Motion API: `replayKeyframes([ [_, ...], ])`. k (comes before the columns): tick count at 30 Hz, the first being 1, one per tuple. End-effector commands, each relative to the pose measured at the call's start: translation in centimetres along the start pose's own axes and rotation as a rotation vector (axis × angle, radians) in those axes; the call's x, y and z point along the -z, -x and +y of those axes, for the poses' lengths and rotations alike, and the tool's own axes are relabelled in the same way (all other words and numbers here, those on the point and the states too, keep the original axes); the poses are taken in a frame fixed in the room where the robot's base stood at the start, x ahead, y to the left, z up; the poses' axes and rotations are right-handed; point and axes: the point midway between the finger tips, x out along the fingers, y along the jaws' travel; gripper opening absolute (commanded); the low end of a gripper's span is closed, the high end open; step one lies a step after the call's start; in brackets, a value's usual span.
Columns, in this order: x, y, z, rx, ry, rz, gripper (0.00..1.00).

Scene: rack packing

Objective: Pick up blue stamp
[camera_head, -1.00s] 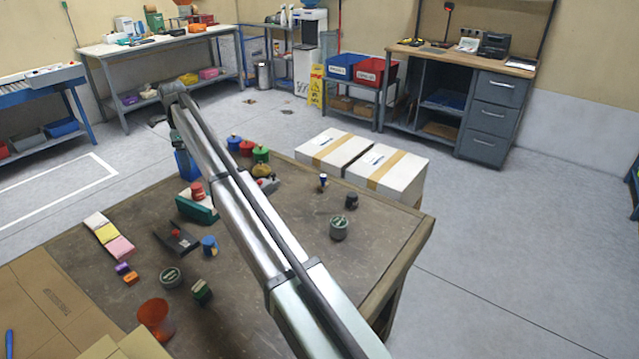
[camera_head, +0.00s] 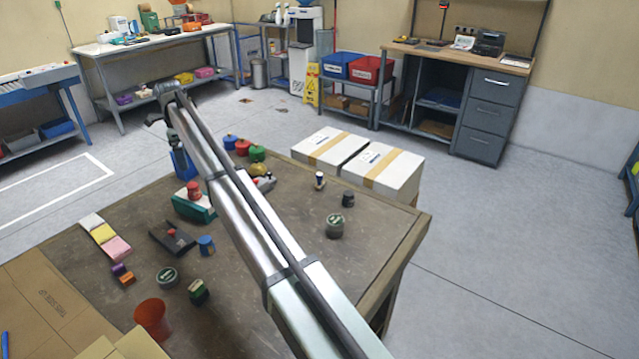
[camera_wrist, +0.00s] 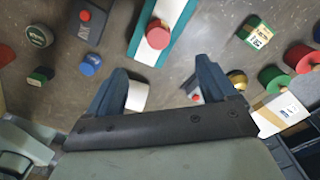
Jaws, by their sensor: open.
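A small blue round-topped piece (camera_head: 206,245) stands on the brown table, left of my arm. It also shows in the wrist view (camera_wrist: 91,64), left of the fingers. A slim piece with a dark blue top and white body (camera_head: 320,180) stands near the far right of the table. I cannot tell for certain which is the blue stamp. My gripper (camera_wrist: 162,70) is open above the table. A white cylinder (camera_wrist: 138,95) shows below, beside the left finger, and nothing is gripped. In the head view only the blue finger part (camera_head: 181,164) shows, beyond the table's far left.
Two white cartons (camera_head: 378,170) stand at the far right edge. The table's right part is mostly bare.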

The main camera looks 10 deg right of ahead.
Motion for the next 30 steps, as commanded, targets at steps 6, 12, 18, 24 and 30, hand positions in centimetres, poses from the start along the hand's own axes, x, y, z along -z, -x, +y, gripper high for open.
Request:
replayKeyframes([
  [6,7.5,-0.3,-3.5,-0.003,-0.084,0.002,0.85],
  [12,18.7,-1.4,-6.9,-0.012,-0.204,0.005,0.85],
  [18,26.8,-2.2,-8.3,-0.02,-0.288,0.007,0.85],
  [24,32.6,-3.0,-8.7,-0.026,-0.348,0.008,0.85],
  [30,37.8,-3.8,-8.7,-0.029,-0.338,0.007,0.85],
])
